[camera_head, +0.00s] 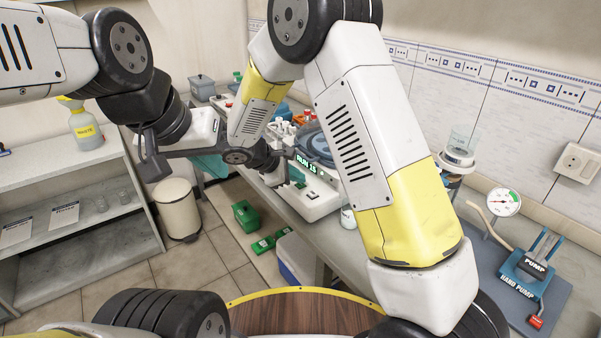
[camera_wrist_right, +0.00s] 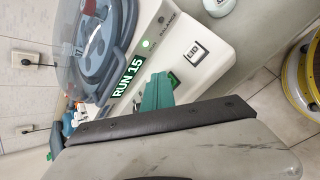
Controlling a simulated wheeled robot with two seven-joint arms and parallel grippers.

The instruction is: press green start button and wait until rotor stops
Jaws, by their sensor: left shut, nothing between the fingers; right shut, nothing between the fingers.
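The white centrifuge (camera_head: 306,200) stands on the bench in the head view, its green display (camera_head: 306,165) lit and reading "RUN 15". In the right wrist view its clear lid is down over the blue-grey rotor (camera_wrist_right: 103,40). The green start button (camera_wrist_right: 174,79) is on the front panel, partly hidden by the teal fingertips of my right gripper (camera_wrist_right: 157,92). The fingertips are at or very close to the button; I cannot tell contact. My right gripper is shut and empty. My left gripper (camera_head: 212,166) is shut and empty, left of the centrifuge, above the floor.
A hand pump (camera_head: 530,270) and a gauge (camera_head: 503,202) stand at right. A bin (camera_head: 177,208) and green boxes (camera_head: 245,215) are on the floor. A shelf (camera_head: 75,235) is at left.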

